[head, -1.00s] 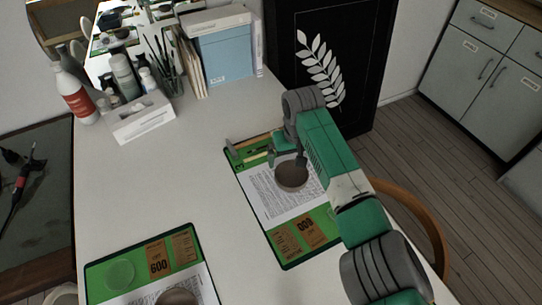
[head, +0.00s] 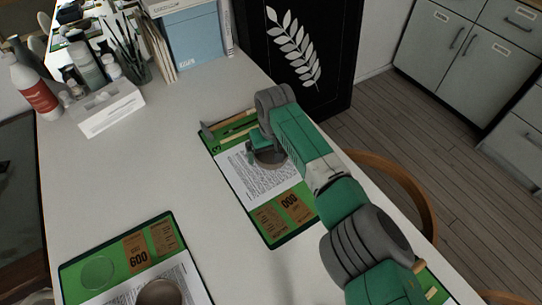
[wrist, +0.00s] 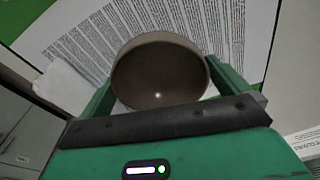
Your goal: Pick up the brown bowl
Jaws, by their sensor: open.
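A brown bowl (head: 271,159) sits on the printed sheet of the far green-edged mat (head: 262,210), partly hidden by my arm. In the wrist view the bowl (wrist: 160,72) is seen from above, its hollow inside facing the camera. My gripper (wrist: 161,80) is open, with one green finger on each side of the bowl. I cannot tell whether the fingers touch it. In the head view my gripper (head: 262,147) is low at the bowl. A second brown bowl (head: 160,292) is on the near mat (head: 98,272), cut by the bottom edge.
A white organiser box (head: 110,110), a red-labelled bottle (head: 36,92), a brush holder (head: 135,70) and a blue file box (head: 194,40) stand at the table's back. A wooden chair (head: 405,190) is at the right edge. The white tabletop (head: 150,165) between the mats is clear.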

